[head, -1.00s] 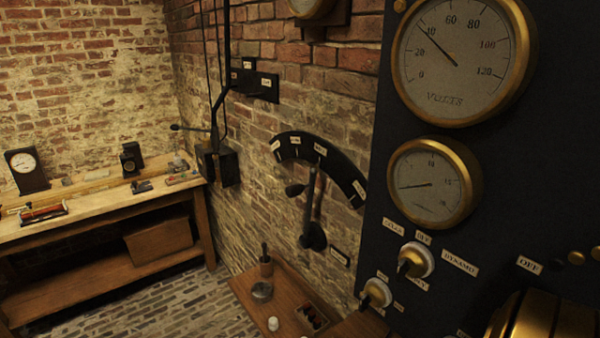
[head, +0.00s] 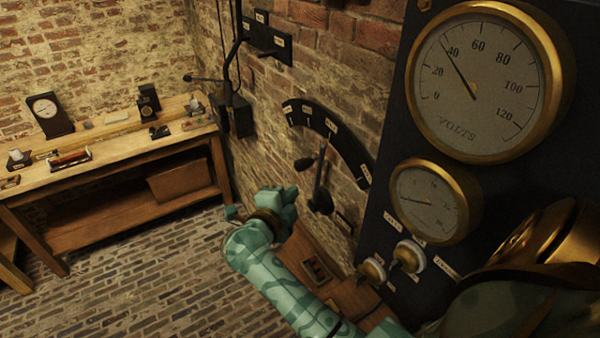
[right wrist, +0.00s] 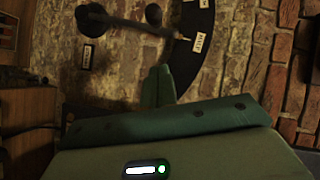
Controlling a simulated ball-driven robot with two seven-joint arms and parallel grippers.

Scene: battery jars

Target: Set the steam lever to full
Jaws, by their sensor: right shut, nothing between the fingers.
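The steam lever (head: 321,182) is a dark arm on the brick wall, pivoted at its lower end, with a round knob (head: 304,163) standing out to its left. Its upper end points to the middle of a black curved label plate (head: 350,150). In the right wrist view the lever (right wrist: 130,24) lies across the top, its tip by the "HALF" label (right wrist: 200,41). My right gripper (head: 288,196) is shut and empty, in front of the wall, left of and slightly below the lever in the head view. Its closed fingers (right wrist: 157,84) appear apart from the lever. My left gripper is out of view.
A dark panel (head: 392,135) with brass gauges and knobs stands close on the right. A small wooden table (head: 345,296) is below the lever. A workbench (head: 120,150) stands at the left. The brick floor (head: 150,260) between is clear.

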